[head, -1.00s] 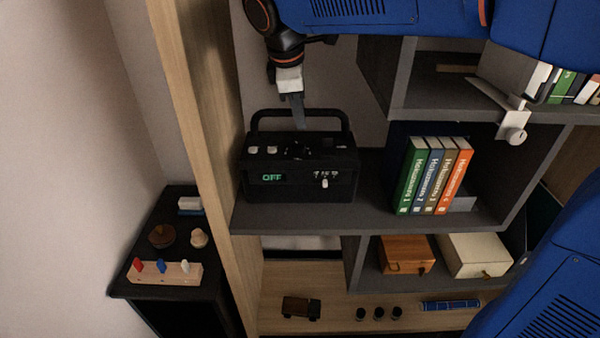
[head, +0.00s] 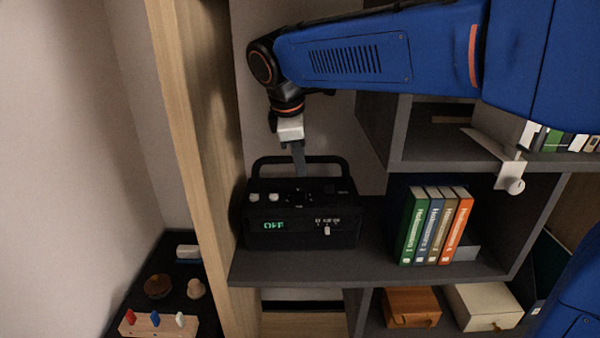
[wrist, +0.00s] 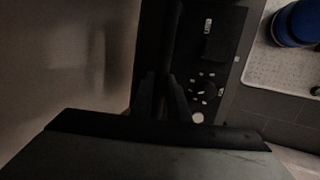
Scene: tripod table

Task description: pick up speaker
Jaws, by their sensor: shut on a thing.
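The speaker (head: 300,228) is a black box with a green "OFF" display, small knobs and a raised carry handle. It appears to stand upright on the dark grey shelf (head: 300,269) at the left end. My gripper (head: 300,172) comes down from above and is shut on the handle near its middle. In the wrist view my gripper (wrist: 163,108) has its fingers close together around the dark handle. The speaker's top (wrist: 215,60) with its buttons shows beside them. The exact finger contact is too dark to make out.
Several books (head: 432,226) stand to the right of the speaker, with a gap between. A wooden side panel (head: 195,130) rises close on the left. Boxes (head: 411,306) sit on the shelf below. A black side table (head: 215,325) with toys stands at lower left.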

